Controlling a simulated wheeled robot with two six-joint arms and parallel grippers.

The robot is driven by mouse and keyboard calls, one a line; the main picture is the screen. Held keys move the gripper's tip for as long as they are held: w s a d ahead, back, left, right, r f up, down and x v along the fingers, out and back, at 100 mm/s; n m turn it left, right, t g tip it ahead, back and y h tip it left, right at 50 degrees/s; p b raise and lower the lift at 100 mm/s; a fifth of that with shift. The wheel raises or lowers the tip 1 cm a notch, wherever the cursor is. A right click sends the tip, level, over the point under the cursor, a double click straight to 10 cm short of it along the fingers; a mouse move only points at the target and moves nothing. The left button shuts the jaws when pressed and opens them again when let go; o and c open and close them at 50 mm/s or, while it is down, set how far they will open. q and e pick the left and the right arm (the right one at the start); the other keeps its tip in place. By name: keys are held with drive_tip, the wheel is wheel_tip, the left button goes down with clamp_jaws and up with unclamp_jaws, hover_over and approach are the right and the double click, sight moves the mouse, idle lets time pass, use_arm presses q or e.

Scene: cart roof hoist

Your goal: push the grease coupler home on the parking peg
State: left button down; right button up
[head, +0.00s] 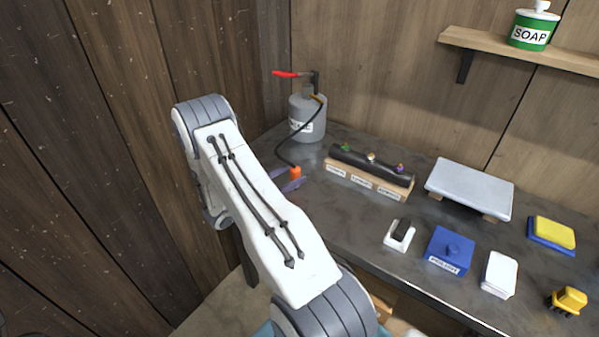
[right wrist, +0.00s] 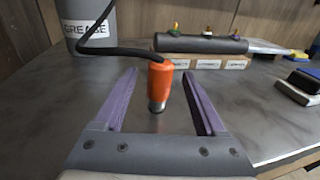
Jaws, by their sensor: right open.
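The orange grease coupler (right wrist: 160,76) stands roughly upright over the bench, with a silver lower end and a black hose running from its top. It also shows in the head view (head: 296,172). My right gripper (head: 291,184) is open, and its purple fingers reach along both sides of the coupler in the right wrist view (right wrist: 160,88), with gaps on both sides. I cannot make out the parking peg apart from the silver end, or how far the coupler sits on it. My left gripper is not in view.
The hose runs to a grey grease can (head: 306,118) with a red handle. A dark bar with coloured fittings (head: 370,163) lies on a labelled wooden block to the right. A grey slab (head: 468,188), blue box (head: 450,250) and yellow toy (head: 568,300) stand farther right.

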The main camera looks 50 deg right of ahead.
drive_tip(key=a, duration=0.5)
drive_tip(key=shift+w+r, duration=0.15)
drive_tip(key=shift+w, duration=0.15)
drive_tip(key=s+a+r+m+y+p, duration=0.2)
drive_tip(key=s+a+r+y, duration=0.4)
drive_tip(key=a, duration=0.7)
drive_tip(key=s+a+r+m+t+y+p, duration=0.1)
drive_tip(key=s+a+r+m+y, duration=0.3)
drive_tip(key=a, duration=0.9)
drive_tip(key=s+a+r+m+t+y+p, duration=0.1)
drive_tip(key=s+a+r+m+y+p, duration=0.2)
drive_tip(key=s+a+r+y, duration=0.5)
drive_tip(key=s+a, duration=0.2)
drive_tip(key=a, duration=0.4)
drive_tip(key=shift+s+p, duration=0.3)
drive_tip(key=shift+s, duration=0.1)
